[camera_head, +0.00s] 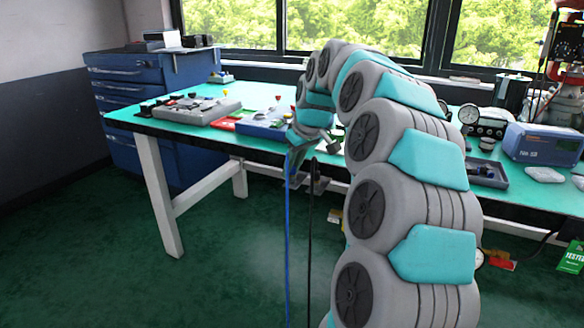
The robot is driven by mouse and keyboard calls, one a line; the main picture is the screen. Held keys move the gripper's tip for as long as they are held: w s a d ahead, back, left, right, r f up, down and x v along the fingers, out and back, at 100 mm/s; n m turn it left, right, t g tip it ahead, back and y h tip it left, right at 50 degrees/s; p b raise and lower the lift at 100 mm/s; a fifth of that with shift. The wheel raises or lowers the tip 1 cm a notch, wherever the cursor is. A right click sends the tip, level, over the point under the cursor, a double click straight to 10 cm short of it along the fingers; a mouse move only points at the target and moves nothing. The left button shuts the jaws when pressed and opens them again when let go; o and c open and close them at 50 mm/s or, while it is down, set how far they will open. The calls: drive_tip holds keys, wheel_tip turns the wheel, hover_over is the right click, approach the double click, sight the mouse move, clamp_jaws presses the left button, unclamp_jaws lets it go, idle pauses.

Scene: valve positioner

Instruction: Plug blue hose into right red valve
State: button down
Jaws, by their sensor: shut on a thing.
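My gripper (291,158) is at the front edge of the green workbench, partly hidden by my own arm. It is shut on the upper end of the blue hose (287,235), which hangs straight down in front of the bench. The hose's tip is too small to make out. A blue unit (262,125) sits on the bench just left of and behind my gripper, with a small red knob (278,98) above it. I cannot tell whether this knob is the right red valve. The hose end shows no clear contact with it.
A black hose (311,235) hangs beside the blue one. A grey unit with several fittings (195,110) stands left on the bench (225,92). Gauges (469,114) and a blue box (541,145) stand right. A blue drawer cabinet (125,85) is behind left. My arm hides the middle.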

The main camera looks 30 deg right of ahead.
drive_tip(key=shift+r+p, duration=0.45)
drive_tip(key=shift+r, duration=0.6)
idle(1.4)
drive_tip(key=shift+r+p, duration=0.55)
drive_tip(key=shift+r, duration=1.4)
drive_tip(key=shift+f, duration=0.1)
